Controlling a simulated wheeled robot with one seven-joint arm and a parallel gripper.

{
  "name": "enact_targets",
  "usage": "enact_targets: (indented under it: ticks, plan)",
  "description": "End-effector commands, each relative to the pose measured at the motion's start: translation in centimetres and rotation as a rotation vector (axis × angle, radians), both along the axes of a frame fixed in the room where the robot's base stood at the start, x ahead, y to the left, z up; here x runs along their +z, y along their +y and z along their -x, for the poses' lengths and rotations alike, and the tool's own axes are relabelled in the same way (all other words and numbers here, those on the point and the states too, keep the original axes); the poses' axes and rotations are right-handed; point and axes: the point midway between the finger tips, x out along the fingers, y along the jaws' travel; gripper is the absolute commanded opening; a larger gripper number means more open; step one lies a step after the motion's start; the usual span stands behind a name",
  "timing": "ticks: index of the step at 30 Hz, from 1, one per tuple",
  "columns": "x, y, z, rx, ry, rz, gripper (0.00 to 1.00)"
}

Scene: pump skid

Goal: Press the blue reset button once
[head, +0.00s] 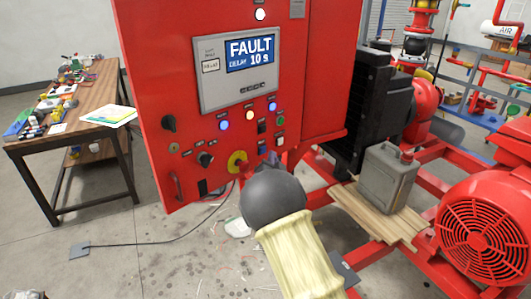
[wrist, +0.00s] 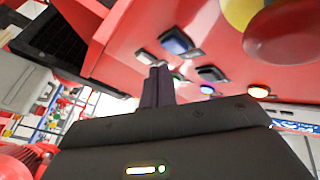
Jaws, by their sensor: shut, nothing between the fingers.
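The red control panel (head: 150,70) fills the middle of the head view. A square blue button (wrist: 175,42) shows in the wrist view between a white button (wrist: 145,56) and the yellow-and-red emergency stop (wrist: 285,35). In the head view it is small and mostly hidden near my gripper (head: 270,158). My gripper (wrist: 158,73) is shut and empty, its fingers pointing at the panel just below the blue button in the wrist picture. I cannot tell whether they touch the panel. The screen (head: 249,53) reads FAULT and 10 s.
Close by are a black switch (wrist: 212,73), a green button (wrist: 178,79), and lit blue (wrist: 206,89) and orange (wrist: 258,91) lamps. A grey can (head: 387,178) stands on boards at right. A cluttered workbench (head: 65,133) stands at left. A cable crosses the floor.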

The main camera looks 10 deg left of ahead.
Motion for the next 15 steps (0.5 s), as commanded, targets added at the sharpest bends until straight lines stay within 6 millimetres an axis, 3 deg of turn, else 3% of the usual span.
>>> enact_targets:
  ticks: [15]
  plan:
    - [-0.2, -2.6, 1.8, -0.002, -0.001, 0.000, 0.00]
